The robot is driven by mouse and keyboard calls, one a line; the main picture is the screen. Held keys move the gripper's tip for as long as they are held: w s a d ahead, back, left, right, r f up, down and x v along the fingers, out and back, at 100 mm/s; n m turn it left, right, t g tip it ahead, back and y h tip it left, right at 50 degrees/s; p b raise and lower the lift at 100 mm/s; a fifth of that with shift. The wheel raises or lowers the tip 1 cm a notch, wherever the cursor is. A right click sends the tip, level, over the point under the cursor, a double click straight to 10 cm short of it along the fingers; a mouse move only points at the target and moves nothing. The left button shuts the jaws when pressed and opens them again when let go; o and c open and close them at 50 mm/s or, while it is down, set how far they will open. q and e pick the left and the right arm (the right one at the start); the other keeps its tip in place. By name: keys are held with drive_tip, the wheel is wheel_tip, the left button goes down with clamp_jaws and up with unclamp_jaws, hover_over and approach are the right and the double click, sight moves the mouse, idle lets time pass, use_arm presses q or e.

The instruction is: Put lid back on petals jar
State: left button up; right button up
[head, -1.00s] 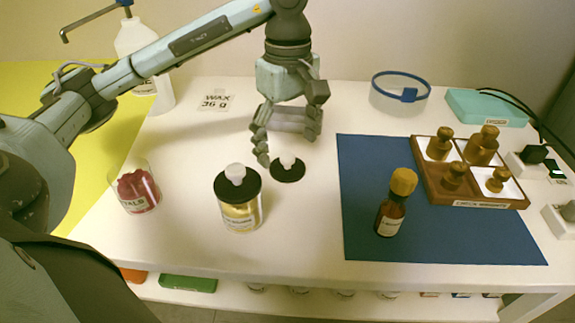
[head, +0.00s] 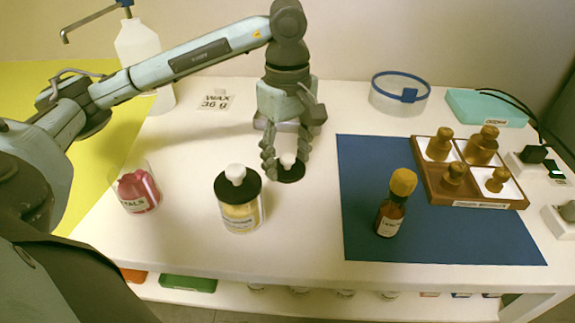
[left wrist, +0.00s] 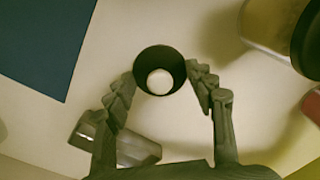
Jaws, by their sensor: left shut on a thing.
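The petals jar (head: 138,192) is an open glass jar of pink-red petals at the left of the white table. A loose black lid (head: 291,174) with a white knob lies right of the lidded jar in the head view. My left gripper (head: 287,168) points down with its fingers on either side of this lid, shut on it. In the left wrist view the lid (left wrist: 151,84) sits between the two fingertips (left wrist: 160,78), its white knob facing the camera. Whether the lid is clear of the table is hard to tell. My right gripper is not in view.
A lidded jar with yellowish contents (head: 240,205) stands between the petals jar and my left gripper. A brown dropper bottle (head: 394,205) stands on the blue mat (head: 440,235). A wooden tray (head: 470,203) of brass weights is at the right. The table front centre is clear.

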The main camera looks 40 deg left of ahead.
sight(288, 156)
use_arm(q)
drive_tip(key=shift+r, duration=0.1)
drive_tip(key=shift+r, duration=0.5)
wheel_tip(288, 156, up, 3)
drive_tip(key=shift+w+f, duration=0.1)
drive_tip(key=s+a+r+b, duration=0.1)
drive_tip(key=s+a+r, duration=0.4)
drive_tip(key=s, duration=0.5)
wheel_tip(288, 156, up, 2)
drive_tip(key=shift+s+a, duration=0.25)
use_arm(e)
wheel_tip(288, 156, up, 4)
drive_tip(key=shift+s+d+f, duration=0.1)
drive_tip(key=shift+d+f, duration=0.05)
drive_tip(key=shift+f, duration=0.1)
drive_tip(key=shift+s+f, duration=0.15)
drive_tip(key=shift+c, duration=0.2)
